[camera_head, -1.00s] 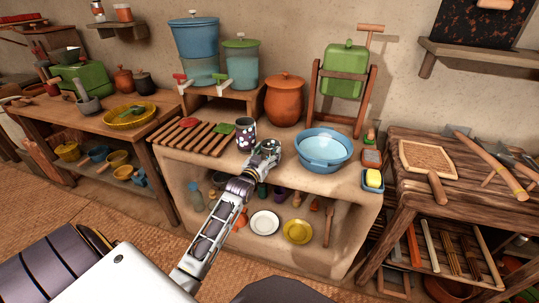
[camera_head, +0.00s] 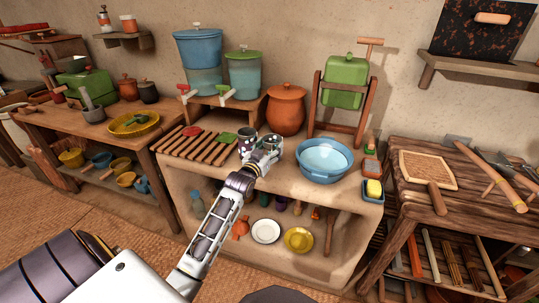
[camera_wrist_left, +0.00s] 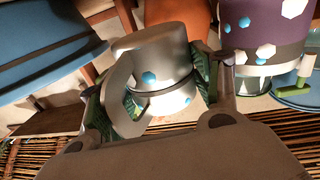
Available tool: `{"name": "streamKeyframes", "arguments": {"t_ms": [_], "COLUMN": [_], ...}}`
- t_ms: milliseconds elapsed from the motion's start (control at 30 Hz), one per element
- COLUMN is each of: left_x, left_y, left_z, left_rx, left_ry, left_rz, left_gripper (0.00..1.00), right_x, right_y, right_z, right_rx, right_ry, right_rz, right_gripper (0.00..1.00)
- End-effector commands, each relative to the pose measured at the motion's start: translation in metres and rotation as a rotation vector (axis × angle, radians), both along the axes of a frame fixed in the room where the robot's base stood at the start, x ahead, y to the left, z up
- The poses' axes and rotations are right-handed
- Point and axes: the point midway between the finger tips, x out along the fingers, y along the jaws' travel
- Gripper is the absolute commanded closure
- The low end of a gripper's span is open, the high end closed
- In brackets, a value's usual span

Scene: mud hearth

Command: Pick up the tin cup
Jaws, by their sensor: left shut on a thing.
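The tin cup (camera_wrist_left: 165,65) is silver-grey with blue dots and a broad curved handle. It fills the middle of the left wrist view, between the fingers of my left gripper (camera_wrist_left: 165,100), which is shut on it. In the head view my left gripper (camera_head: 264,150) is at the counter top, left of the blue basin, and mostly hides the cup. I cannot tell whether the cup touches the counter. My right gripper is not in view.
A dark mug with white spots (camera_head: 246,141) stands close left of my gripper, and shows in the wrist view (camera_wrist_left: 262,30). The blue basin (camera_head: 323,161) is to the right, a clay pot (camera_head: 286,110) behind, and a slatted wooden rack (camera_head: 195,144) to the left.

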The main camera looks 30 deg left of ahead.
Motion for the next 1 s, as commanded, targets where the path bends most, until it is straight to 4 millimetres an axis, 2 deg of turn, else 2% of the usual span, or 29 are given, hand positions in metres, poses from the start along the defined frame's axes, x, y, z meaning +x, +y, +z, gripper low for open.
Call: {"name": "streamKeyframes", "arguments": {"t_ms": [100, 300, 1000], "left_x": [0.000, 0.000, 0.001], "left_y": [0.000, 0.000, -0.003], "left_z": [0.016, 0.027, 0.030], "left_rx": [0.000, 0.000, 0.000], "left_ry": [-0.002, -0.001, 0.003], "left_rz": [0.000, 0.000, -0.006], "left_gripper": [0.60, 0.60, 0.60], "right_x": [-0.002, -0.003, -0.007], "right_y": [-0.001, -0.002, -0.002], "right_z": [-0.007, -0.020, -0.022], "right_rx": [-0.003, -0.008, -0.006], "right_ry": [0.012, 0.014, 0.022], "right_rz": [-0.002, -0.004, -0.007], "right_gripper": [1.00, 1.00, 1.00]}}
